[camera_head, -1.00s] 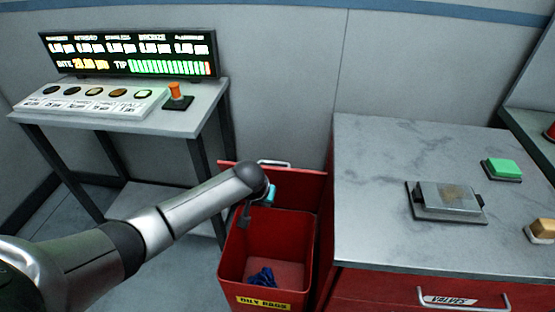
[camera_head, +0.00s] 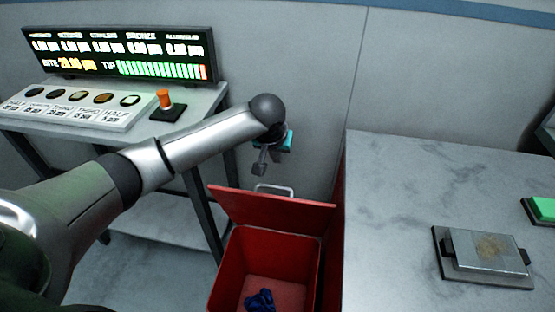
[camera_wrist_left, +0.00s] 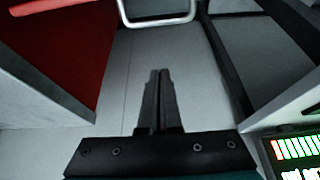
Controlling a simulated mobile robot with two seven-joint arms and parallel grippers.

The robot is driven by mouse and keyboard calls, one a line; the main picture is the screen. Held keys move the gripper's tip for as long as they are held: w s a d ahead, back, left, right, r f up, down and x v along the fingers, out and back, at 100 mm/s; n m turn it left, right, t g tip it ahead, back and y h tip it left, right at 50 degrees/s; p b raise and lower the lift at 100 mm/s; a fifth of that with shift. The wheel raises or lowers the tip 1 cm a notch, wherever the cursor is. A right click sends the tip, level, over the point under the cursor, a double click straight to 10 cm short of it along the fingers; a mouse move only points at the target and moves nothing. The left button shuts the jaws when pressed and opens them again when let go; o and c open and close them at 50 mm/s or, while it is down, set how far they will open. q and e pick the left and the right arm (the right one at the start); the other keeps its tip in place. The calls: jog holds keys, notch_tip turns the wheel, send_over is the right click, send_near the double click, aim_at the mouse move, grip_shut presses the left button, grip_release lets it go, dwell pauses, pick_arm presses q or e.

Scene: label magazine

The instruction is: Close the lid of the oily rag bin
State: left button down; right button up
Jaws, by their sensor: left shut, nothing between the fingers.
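The red oily rag bin (camera_head: 228,270) stands on the floor between the small table and the workbench. Its red lid (camera_head: 270,211) is open and tilted up at the back, with a metal handle (camera_head: 274,189) on its top edge. The handle also shows at the top of the left wrist view (camera_wrist_left: 158,18). A dark blue rag (camera_head: 260,300) lies inside the bin. My left gripper (camera_head: 261,163) is above the lid handle, apart from it. In the left wrist view its fingers (camera_wrist_left: 157,100) are together with nothing between them. My right gripper is not in view.
A grey workbench (camera_head: 390,210) stands close to the bin's right side, with a metal device (camera_head: 487,257) on it. A small table (camera_head: 205,100) with a lit display (camera_head: 120,55) and a button panel (camera_head: 75,105) stands at the left. The wall is close behind the bin.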

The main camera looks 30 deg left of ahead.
aim_at(275, 208)
pick_arm(q)
notch_tip(275, 208, down, 8)
jog(key=b, duration=0.2)
jog(key=shift+s+b, duration=0.25)
jog(key=shift+b, duration=0.05)
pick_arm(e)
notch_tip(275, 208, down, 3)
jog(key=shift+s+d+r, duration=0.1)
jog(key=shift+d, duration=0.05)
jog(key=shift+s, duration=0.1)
